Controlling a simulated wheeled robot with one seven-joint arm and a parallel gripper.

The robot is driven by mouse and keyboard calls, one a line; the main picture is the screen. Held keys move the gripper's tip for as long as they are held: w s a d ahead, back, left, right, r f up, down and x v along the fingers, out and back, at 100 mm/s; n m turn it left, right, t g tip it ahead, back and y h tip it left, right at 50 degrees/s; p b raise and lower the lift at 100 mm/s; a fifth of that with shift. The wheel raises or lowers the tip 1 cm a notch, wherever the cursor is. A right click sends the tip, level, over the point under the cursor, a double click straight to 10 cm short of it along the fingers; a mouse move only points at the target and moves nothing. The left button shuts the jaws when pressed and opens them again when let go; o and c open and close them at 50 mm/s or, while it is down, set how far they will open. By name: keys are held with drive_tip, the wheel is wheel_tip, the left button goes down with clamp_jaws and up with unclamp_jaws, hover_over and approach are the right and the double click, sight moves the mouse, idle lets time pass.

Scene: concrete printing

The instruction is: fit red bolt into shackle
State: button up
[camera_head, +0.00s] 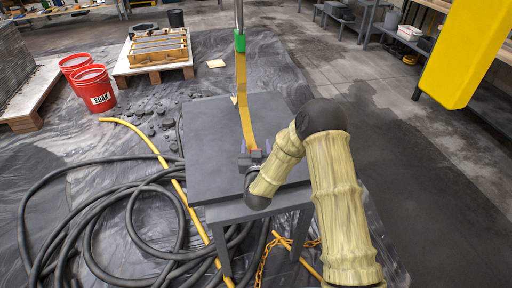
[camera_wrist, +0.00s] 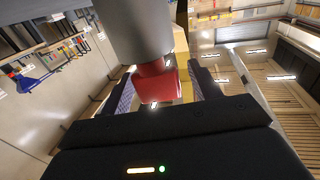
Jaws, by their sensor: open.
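My gripper (camera_head: 252,158) is low over the dark table, at the lower end of a hanging yellow strap (camera_head: 243,95). In the wrist view my gripper (camera_wrist: 163,84) has its two purple-grey fingers apart. A red piece (camera_wrist: 154,82), apparently the red bolt, shows between them, with a gap visible at least on its left. A thick grey cylinder (camera_wrist: 138,30) stands directly in front of the red piece and hides part of it. A yellow surface (camera_wrist: 182,52) shows behind. I cannot make out the shackle clearly, nor whether the red piece sits in it.
The dark table (camera_head: 205,135) is mostly bare. A green fitting (camera_head: 239,41) holds the strap from above. Black hose (camera_head: 85,215) coils on the floor at left, with an orange chain (camera_head: 265,258) by the table legs. A yellow block (camera_head: 465,55) hangs at upper right.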

drive_tip(key=c, duration=1.2)
drive_tip(key=m+h, duration=0.2)
drive_tip(key=h, duration=0.1)
drive_tip(key=m+h, duration=0.2)
drive_tip(key=h, duration=0.1)
drive_tip(key=shift+d+f+g, duration=0.1)
drive_tip(key=shift+d+g, duration=0.1)
drive_tip(key=shift+g, duration=0.2)
drive_tip(key=shift+s+d+m+g+h, duration=0.15)
drive_tip(key=shift+m+g+h, duration=0.25)
drive_tip(key=shift+h, duration=0.5)
drive_tip(key=m+g+h, duration=0.1)
drive_tip(key=h, duration=0.1)
drive_tip(key=m+g+h, duration=0.1)
drive_tip(key=m+h, duration=0.1)
drive_tip(key=m+g+h, duration=0.2)
drive_tip(key=shift+s+d+b, duration=0.15)
drive_tip(key=shift+d+b, duration=0.2)
